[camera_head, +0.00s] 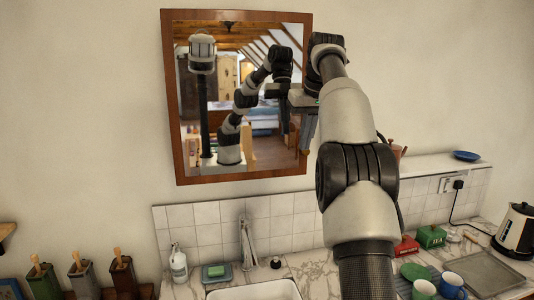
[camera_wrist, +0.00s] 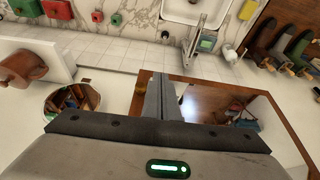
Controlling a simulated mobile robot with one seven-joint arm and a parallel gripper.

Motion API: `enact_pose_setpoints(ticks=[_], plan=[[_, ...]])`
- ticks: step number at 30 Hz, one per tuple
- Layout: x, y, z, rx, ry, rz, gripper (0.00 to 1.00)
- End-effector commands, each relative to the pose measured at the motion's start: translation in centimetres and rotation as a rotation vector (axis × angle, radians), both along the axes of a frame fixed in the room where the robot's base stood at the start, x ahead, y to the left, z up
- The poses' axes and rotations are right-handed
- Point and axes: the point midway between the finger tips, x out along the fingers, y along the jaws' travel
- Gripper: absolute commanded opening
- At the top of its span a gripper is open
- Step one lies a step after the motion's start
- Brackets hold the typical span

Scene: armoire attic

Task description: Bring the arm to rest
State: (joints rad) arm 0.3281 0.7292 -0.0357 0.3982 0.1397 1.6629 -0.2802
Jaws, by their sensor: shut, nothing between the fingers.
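My arm rises from the bottom right of the head view, bends at its top, and ends in my gripper (camera_head: 304,146), which hangs over the right edge of the wall mirror (camera_head: 170,110). In the wrist view my gripper (camera_wrist: 158,76) shows its two fingers together with nothing between them. The wood-framed mirror (camera_wrist: 190,84) lies behind the fingers in that view. I cannot tell how far the fingers are from the mirror. The mirror also reflects my arm and body.
Below are a sink (camera_head: 250,291), a soap bottle (camera_head: 179,265), a faucet (camera_head: 247,242), a red tin (camera_head: 406,247), a green tin (camera_head: 431,236), blue mugs (camera_head: 452,283) and a kettle (camera_head: 515,232). A blue bowl (camera_head: 466,156) is on the right ledge. The wall at upper left is bare.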

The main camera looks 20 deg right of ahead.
Motion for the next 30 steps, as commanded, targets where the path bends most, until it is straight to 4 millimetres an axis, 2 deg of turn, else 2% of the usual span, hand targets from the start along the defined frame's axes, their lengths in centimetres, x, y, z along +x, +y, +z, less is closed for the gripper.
enact_pose_setpoints(ticks=[5,8,13,17,20,23,27,30], plan=[[-0.6,0.7,0.9,0.001,-0.004,-0.002,0.00],[-2.0,2.5,2.2,0.002,-0.013,-0.003,0.00],[-7.0,6.9,4.0,0.006,-0.036,-0.011,0.00],[-12.1,10.2,3.5,0.006,-0.052,-0.011,0.00],[-16.5,12.6,2.1,0.005,-0.066,-0.008,0.00],[-21.3,14.6,-0.3,0.004,-0.079,-0.002,0.00],[-27.9,16.9,-5.0,0.000,-0.099,0.011,0.00],[-32.0,18.0,-8.7,-0.002,-0.111,0.020,0.00]])
